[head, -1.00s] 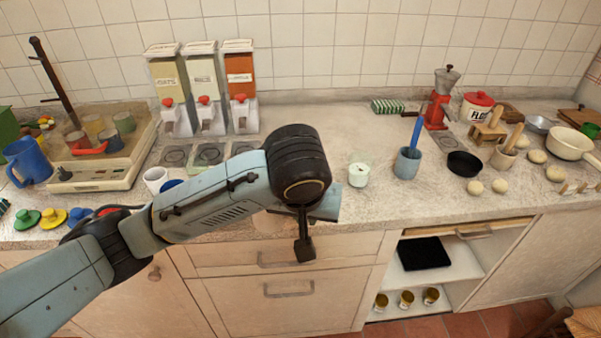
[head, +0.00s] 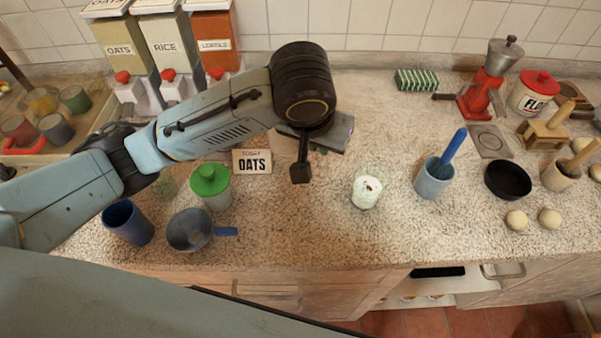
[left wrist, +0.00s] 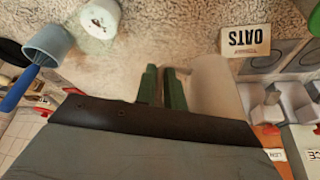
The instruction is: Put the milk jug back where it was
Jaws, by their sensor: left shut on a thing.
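My left gripper (left wrist: 163,88) shows its two green fingers close together in the left wrist view. A pale, smooth, rounded thing (left wrist: 215,88) stands right beside the fingers, probably the milk jug. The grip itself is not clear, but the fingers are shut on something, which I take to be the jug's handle. In the head view my left wrist and gripper hang over the middle of the counter, and the arm hides the fingertips and the jug. My right gripper is not in view.
A white candle-like jar (head: 367,191) and a blue-grey cup (head: 434,178) with a blue-handled tool stand to the right. An oats card (head: 252,162), a green-lidded jar (head: 211,186), a small pan (head: 190,230) and a blue cup (head: 128,222) stand left. Dispensers (head: 165,45) stand behind.

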